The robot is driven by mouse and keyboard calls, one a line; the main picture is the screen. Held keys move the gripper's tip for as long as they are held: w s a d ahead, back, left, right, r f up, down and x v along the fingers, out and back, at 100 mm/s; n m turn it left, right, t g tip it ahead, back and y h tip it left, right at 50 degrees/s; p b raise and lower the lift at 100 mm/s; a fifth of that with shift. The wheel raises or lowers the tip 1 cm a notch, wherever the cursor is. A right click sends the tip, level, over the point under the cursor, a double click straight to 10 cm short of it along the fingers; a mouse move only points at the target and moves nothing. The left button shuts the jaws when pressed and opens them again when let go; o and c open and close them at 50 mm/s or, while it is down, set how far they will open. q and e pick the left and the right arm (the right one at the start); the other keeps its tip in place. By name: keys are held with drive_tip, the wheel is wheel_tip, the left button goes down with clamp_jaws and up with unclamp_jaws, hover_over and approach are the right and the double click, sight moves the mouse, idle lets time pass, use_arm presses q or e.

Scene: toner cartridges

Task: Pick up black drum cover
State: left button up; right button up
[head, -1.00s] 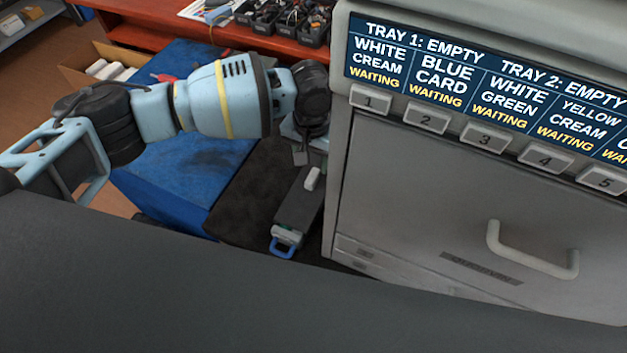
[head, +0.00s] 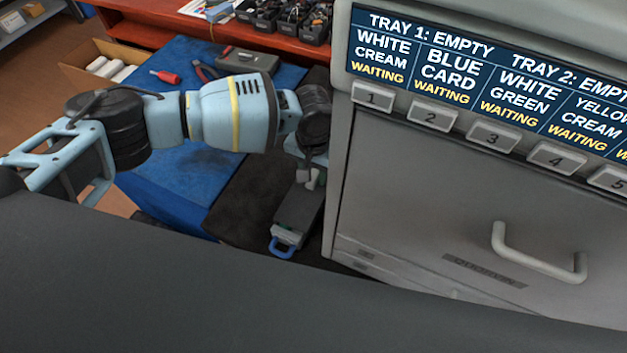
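A dark, long unit with a blue loop handle (head: 285,243) at its near end lies on a dark mat beside the grey machine. Its dark top (head: 296,212) looks like the black drum cover, though I cannot tell cover and body apart. A small pale block (head: 314,181) stands at its far end. My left gripper (head: 308,172) points down at this block, close to or touching it. Its fingers are small and partly hidden by my wrist, so I cannot tell whether they hold it. My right gripper is out of view.
The grey machine (head: 440,215) with a drawer handle (head: 540,255) stands close on the right. A blue work mat (head: 180,180) holds a red screwdriver (head: 165,77), pliers (head: 206,71) and a grey case (head: 248,61). A cardboard box (head: 85,75) stands behind left.

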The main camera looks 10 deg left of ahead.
sight(313, 174)
use_arm(q)
clamp_jaws()
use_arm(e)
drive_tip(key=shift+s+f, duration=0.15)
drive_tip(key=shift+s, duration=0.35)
